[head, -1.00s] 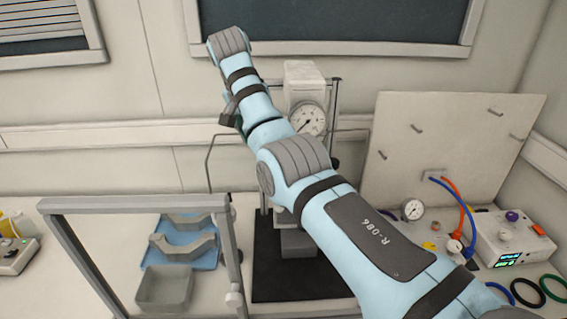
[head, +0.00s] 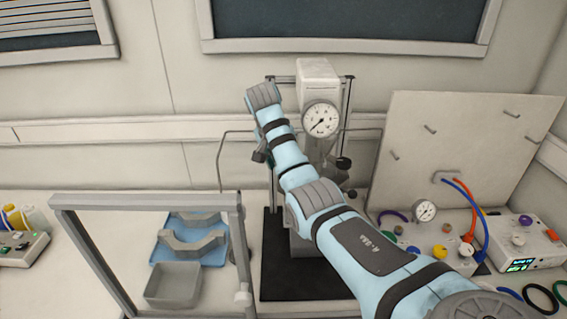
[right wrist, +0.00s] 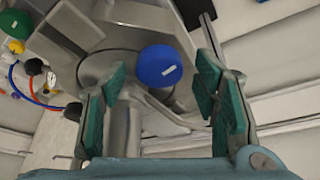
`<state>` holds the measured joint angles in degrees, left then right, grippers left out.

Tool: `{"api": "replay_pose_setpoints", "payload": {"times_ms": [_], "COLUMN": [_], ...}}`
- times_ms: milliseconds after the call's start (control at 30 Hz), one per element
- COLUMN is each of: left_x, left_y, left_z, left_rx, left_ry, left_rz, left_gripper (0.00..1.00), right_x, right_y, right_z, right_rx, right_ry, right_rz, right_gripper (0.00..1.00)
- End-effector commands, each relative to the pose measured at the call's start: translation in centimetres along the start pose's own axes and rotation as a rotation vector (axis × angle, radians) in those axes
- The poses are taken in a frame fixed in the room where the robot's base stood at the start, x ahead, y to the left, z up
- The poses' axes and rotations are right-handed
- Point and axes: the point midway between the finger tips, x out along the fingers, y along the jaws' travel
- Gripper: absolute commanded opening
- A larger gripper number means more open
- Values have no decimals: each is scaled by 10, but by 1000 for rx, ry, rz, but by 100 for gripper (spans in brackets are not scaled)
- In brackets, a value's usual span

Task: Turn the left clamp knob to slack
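A blue round knob (right wrist: 160,66) shows in the right wrist view, in front of a grey metal body. I cannot tell for sure that it is the left clamp knob. My right gripper (right wrist: 160,84) is open, its green-padded fingers on either side of the line to the knob; no contact shows. In the head view the right gripper (head: 261,157) is a small dark shape mostly hidden behind my right arm, at the left side of the reactor (head: 318,85). The arm hides the reactor's left side there. My left gripper is out of view.
A pressure gauge (head: 321,119) is on the reactor front, with a black knob (head: 343,163) at its right. A grey frame (head: 145,201) stands front left, before a blue tray (head: 213,250) and grey bin (head: 172,286). A pegboard (head: 465,150) and control box (head: 520,243) are right.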

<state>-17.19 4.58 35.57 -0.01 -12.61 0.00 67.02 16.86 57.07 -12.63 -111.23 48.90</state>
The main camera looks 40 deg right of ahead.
Motion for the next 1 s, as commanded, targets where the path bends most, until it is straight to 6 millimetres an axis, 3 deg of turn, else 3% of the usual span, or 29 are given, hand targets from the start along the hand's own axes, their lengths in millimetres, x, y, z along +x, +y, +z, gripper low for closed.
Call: {"api": "replay_pose_setpoints", "payload": {"times_ms": [33, 267, 367, 567, 800, 833, 933, 1000], "left_x": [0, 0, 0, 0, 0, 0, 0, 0], "left_y": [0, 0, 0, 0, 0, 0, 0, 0], "left_z": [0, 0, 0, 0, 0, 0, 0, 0], "left_rx": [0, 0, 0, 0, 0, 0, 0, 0], "left_ry": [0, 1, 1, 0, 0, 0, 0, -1], "left_rz": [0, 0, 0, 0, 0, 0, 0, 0], "left_gripper": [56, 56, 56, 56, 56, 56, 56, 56], "right_x": [0, 0, 0, 0, 0, 0, 0, 0], "right_y": [0, 0, 0, 2, 2, 2, 2, 1], "right_z": [0, 0, 0, 0, 0, 0, 0, 0], "right_rx": [0, 0, -28, -245, -254, -254, -253, -253], "right_ry": [0, 0, -1, 0, -1, -1, -1, -1], "right_rz": [0, 0, -12, -101, -105, -105, -104, -104], "right_gripper": [45, 8, 8, 8, 8, 41, 56, 56]}}
